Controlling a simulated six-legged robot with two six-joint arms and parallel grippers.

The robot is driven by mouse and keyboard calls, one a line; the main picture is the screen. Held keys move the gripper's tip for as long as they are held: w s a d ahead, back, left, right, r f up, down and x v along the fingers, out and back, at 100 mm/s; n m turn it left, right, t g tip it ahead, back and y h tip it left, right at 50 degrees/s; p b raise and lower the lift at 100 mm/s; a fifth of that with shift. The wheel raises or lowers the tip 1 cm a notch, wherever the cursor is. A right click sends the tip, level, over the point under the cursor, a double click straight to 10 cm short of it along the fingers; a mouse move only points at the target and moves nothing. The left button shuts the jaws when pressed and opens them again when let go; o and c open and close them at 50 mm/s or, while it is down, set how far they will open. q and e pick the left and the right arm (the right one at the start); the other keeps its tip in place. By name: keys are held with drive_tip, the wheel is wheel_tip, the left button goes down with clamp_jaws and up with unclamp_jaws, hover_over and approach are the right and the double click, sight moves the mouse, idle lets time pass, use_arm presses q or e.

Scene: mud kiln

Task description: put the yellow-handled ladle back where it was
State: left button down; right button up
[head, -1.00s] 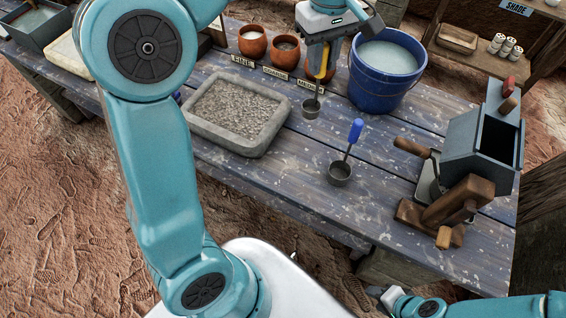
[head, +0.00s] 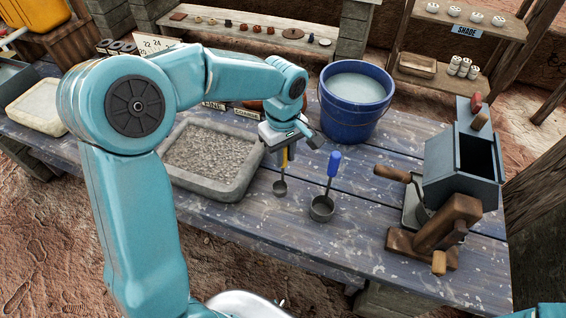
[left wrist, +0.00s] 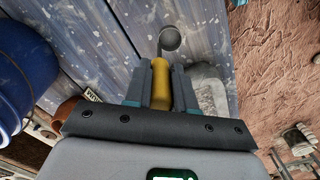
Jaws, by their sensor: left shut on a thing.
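My left gripper (head: 283,154) is shut on the yellow handle of a small metal ladle (head: 280,187). The ladle hangs cup down between the stone tray and the blue-handled ladle (head: 323,208). I cannot tell whether its cup touches the table. In the left wrist view the yellow handle (left wrist: 160,82) sits between the two fingers, with the round cup beyond it. The blue-handled ladle stands on the table just right of it, handle up. My right gripper is out of view.
The gravel-filled stone tray (head: 252,180) is close on the left. A blue bucket (head: 350,122) of pale liquid stands behind. A grey hopper box (head: 455,180) and wooden-handled tools are at right. Bare planks (head: 355,235) lie in front. My arm partly hides the bowls and labels.

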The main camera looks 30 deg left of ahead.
sight(284, 165)
use_arm(q)
wheel_tip(284, 165, down, 3)
drive_tip(key=shift+a+f, duration=0.1)
drive_tip(key=shift+f, duration=0.3)
drive_tip(key=shift+f, duration=0.15)
drive_tip(key=c, duration=0.9)
unclamp_jaws()
drive_tip(key=shift+c, duration=0.2)
wheel_tip(284, 165, up, 12)
drive_tip(key=shift+r, duration=0.2)
